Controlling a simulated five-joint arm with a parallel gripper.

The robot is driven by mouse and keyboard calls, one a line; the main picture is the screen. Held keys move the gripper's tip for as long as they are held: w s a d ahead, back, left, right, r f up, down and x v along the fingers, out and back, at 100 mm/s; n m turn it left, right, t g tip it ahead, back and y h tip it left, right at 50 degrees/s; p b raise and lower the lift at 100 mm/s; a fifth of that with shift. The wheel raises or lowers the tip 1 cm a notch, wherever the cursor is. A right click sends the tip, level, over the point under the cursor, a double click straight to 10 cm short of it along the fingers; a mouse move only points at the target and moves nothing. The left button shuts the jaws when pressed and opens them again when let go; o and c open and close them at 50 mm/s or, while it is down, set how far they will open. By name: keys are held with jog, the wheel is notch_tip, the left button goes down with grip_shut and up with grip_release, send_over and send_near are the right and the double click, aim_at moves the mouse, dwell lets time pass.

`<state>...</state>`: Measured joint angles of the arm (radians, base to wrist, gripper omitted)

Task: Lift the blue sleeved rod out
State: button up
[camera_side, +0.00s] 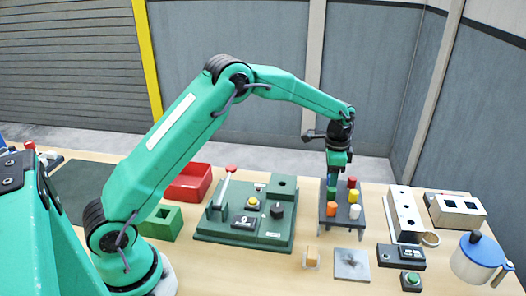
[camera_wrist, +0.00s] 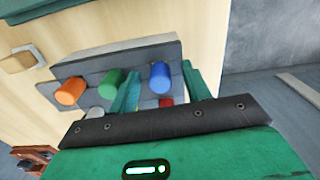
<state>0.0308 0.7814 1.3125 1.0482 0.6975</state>
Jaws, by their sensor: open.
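The blue sleeved rod (camera_wrist: 160,78) stands in a dark grey rack (camera_wrist: 95,68) in the wrist view, its blue end showing between my two green fingers. My gripper (camera_side: 337,172) is open and hangs over the back left of the rack in the side view. In the wrist view the fingers lie one on each side of the blue rod; whether they touch it cannot be told. The left finger is close beside the green rod (camera_wrist: 112,82). In the side view the blue rod is mostly hidden by my gripper.
Neighbouring rods crowd the rack: red (camera_side: 351,183), yellow (camera_side: 353,197), orange (camera_side: 331,208) and white (camera_side: 354,212). A green fixture with a lever (camera_side: 235,228) stands left of the rack, a white block with holes (camera_side: 403,213) right. A grey plate (camera_side: 351,265) lies in front.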

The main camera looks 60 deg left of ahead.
grip_shut()
jog(key=shift+r, duration=0.2)
notch_tip(320, 180, up, 10)
jog(key=shift+f, duration=0.1)
dwell(0.7)
dwell(0.4)
